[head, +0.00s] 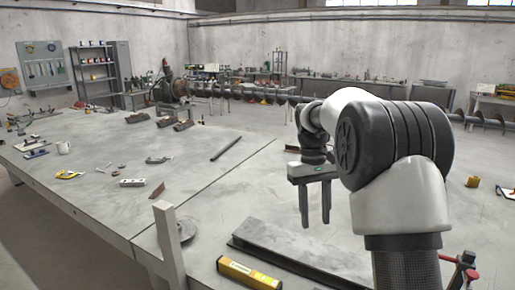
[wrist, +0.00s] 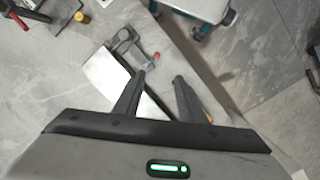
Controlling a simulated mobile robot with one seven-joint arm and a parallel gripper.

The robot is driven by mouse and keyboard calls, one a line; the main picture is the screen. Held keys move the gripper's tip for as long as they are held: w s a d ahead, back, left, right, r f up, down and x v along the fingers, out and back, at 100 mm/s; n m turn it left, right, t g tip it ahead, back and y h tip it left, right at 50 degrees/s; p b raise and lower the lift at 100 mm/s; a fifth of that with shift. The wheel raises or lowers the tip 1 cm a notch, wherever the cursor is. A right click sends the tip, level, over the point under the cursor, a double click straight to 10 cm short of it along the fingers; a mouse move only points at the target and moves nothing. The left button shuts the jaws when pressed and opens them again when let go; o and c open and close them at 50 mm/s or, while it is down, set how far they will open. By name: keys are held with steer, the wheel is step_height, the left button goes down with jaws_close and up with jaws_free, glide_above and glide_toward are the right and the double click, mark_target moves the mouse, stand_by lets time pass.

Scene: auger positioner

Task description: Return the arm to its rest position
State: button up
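My gripper (head: 315,205) hangs below my raised white and black arm, over the right part of the grey table in the head view. Its two fingers point down and stand apart with nothing between them. In the wrist view my gripper (wrist: 162,88) also shows two separate dark fingers with an empty gap. A dark steel beam (head: 300,265) lies on the table below it, apart from the fingers.
Red-handled clamps (head: 463,265) sit close to my arm.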

steer(key=s+a+r+m+t+p, duration=0.15)
steer(key=s+r+t, duration=0.25)
steer(key=s+r, duration=0.85)
steer(key=s+f+t+p, duration=0.1)
steer(key=s+t+p, duration=0.2)
steer(key=s, duration=1.2)
steer(key=shift+a+m+t+y, duration=0.3)
steer(key=shift+a+m+y, duration=0.05)
steer(key=shift+y, duration=0.05)
steer(key=shift+f, duration=0.1)
